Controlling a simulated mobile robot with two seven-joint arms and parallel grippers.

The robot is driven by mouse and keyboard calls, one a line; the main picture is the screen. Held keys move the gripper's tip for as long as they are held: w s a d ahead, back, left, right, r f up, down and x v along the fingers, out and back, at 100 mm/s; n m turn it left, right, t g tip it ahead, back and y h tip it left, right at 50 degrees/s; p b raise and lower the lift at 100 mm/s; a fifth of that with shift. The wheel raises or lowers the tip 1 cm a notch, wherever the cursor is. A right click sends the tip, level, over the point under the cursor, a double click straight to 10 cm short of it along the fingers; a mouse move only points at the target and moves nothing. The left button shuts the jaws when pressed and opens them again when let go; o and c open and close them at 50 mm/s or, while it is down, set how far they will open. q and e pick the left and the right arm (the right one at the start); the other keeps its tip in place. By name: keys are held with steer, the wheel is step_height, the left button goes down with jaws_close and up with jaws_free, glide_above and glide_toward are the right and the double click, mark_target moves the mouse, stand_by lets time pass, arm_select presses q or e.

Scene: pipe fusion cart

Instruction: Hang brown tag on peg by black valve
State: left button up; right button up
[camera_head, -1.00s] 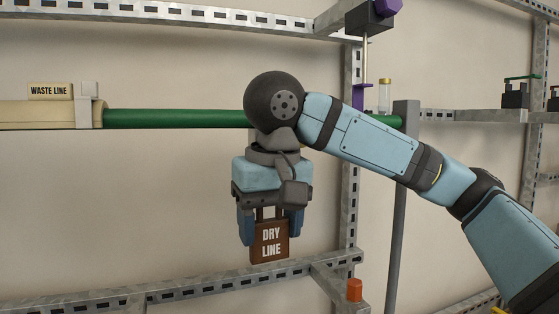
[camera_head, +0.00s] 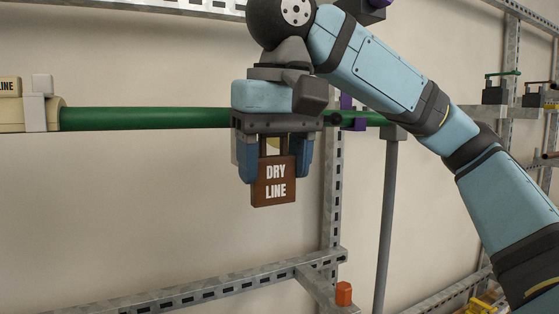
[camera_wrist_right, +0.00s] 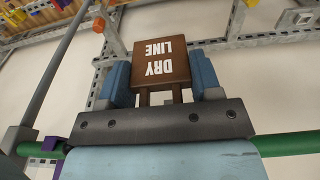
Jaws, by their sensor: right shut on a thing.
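The brown tag (camera_head: 273,182), lettered DRY LINE, hangs upright below my right gripper (camera_head: 275,165). The right gripper is shut on its upper part, with blue fingers on either side. In the right wrist view the tag (camera_wrist_right: 161,66) sits between the fingers (camera_wrist_right: 160,80) and its lettering is upside down. In the head view, the tag and gripper are in front of the wall, just below the green pipe (camera_head: 145,118). No peg or black valve is clearly seen near the tag. My left gripper is not in view.
A grey metal rail (camera_head: 190,292) runs below the tag, with an orange cap (camera_head: 344,293) at its right end. A grey post (camera_head: 388,220) stands to the right. Small fittings with green and brown handles (camera_head: 497,92) sit on the right rail. Bare wall lies left of the tag.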

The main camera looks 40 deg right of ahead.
steer(key=shift+w+d+f, duration=0.1)
steer(key=shift+w+d, duration=0.05)
steer(key=shift+w, duration=0.65)
steer(key=shift+w+d, duration=0.1)
steer(key=shift+w, duration=0.1)
steer(key=shift+w+d+f, duration=0.1)
steer(key=shift+w+d, duration=0.05)
steer(key=shift+w, duration=0.45)
steer(key=shift+w+d, duration=0.1)
steer(key=shift+w, duration=0.45)
steer(key=shift+w+d, duration=0.2)
steer(key=shift+w, duration=0.4)
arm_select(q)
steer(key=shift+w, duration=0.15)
arm_select(e)
steer(key=shift+w+f, duration=0.35)
steer(key=shift+w, duration=0.15)
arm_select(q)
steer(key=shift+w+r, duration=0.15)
arm_select(e)
steer(key=shift+d, duration=0.1)
steer(key=o, duration=1)
steer(key=shift+c, duration=0.2)
